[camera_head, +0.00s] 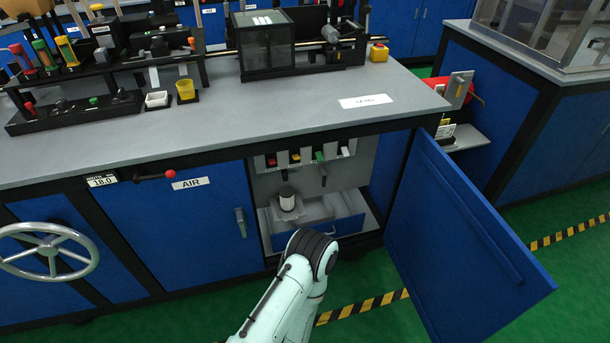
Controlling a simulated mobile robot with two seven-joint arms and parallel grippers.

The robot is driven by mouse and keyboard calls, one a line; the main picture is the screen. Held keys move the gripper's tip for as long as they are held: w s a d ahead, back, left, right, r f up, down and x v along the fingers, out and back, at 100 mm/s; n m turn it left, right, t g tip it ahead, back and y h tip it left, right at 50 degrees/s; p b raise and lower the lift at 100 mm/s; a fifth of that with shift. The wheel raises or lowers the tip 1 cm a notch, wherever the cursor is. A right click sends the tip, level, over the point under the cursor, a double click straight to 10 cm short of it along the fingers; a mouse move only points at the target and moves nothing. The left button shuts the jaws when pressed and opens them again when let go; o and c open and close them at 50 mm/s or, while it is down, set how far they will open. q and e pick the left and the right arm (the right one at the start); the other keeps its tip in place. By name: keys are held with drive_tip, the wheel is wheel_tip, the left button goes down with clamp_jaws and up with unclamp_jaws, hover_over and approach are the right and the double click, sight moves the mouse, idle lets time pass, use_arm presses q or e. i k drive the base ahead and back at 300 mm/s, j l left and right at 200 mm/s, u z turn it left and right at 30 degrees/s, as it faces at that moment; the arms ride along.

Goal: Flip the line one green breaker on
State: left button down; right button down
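The green breaker (319,156) is in a row of small coloured switches on the grey back panel inside the open cabinet under the bench. A dark lever-like part (323,174) shows just below the green breaker. The switches are too small to tell on from off. One of my arms (298,283) reaches up from the bottom centre to the cabinet's front. Neither gripper can be made out.
The blue cabinet door (462,245) stands wide open on the right. Inside, low down, is a blue-fronted drawer (340,227), with a white cylinder (287,195) on a grey block above it. The grey bench top (330,103) overhangs the opening. A handwheel (45,251) is at left.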

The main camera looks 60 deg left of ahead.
sight(318, 154)
drive_tip(key=k+j, duration=0.1)
drive_tip(key=k, duration=0.35)
drive_tip(key=k+j, duration=0.1)
drive_tip(key=k, duration=0.35)
